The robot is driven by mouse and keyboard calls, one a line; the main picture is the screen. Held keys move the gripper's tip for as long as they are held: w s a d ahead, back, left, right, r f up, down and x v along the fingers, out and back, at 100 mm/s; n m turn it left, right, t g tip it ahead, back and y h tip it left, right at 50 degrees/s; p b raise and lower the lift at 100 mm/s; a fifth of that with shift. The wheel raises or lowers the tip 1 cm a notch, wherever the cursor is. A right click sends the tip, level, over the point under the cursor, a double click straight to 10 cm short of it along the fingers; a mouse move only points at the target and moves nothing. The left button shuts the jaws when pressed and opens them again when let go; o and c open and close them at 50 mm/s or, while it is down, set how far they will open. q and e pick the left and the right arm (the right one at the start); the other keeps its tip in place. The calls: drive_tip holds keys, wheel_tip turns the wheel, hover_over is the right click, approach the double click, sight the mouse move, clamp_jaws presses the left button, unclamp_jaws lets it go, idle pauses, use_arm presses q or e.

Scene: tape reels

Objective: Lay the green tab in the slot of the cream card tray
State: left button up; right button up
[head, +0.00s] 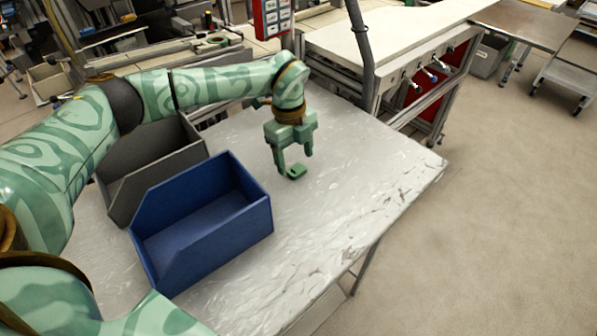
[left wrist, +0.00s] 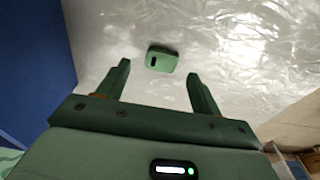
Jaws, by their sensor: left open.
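The green tab (head: 297,172) is a small rounded block lying on the silver-grey table top (head: 340,190). In the left wrist view the tab (left wrist: 165,60) shows a dark mark on its face. My left gripper (head: 294,161) points down over the table close to the tab, its fingers apart and nothing between them that I can make out. In the left wrist view the tab appears just beyond the open fingertips (left wrist: 159,70), roughly centred between them. I cannot make out a cream card tray in either view. My right gripper is not in view.
A blue open bin (head: 205,205) stands on the table left of the tab, with a grey bin (head: 120,160) behind it. The table is clear right of the tab, up to its worn right edge. A cream workbench (head: 390,35) stands behind.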

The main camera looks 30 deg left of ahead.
sight(296, 169)
use_arm(q)
wheel_tip(296, 169, down, 3)
drive_tip(key=shift+w+f+b, duration=0.1)
drive_tip(key=shift+b, duration=0.25)
drive_tip(key=shift+d, duration=0.1)
drive_tip(key=shift+c, duration=1)
drive_tip(key=c, duration=1)
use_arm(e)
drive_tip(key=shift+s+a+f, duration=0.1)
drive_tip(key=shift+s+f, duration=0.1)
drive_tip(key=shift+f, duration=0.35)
use_arm(q)
drive_tip(key=shift+o, duration=0.2)
drive_tip(key=shift+r+p, duration=0.35)
drive_tip(key=shift+r, duration=0.35)
wheel_tip(296, 169, up, 3)
drive_tip(key=shift+f+p, duration=0.1)
drive_tip(key=shift+p, duration=0.55)
drive_tip(key=s+d+r+p, duration=0.4)
drive_tip(key=s+d+r, duration=0.3)
drive_tip(key=s, duration=0.5)
wheel_tip(296, 169, up, 2)
drive_tip(key=shift+r, duration=0.1)
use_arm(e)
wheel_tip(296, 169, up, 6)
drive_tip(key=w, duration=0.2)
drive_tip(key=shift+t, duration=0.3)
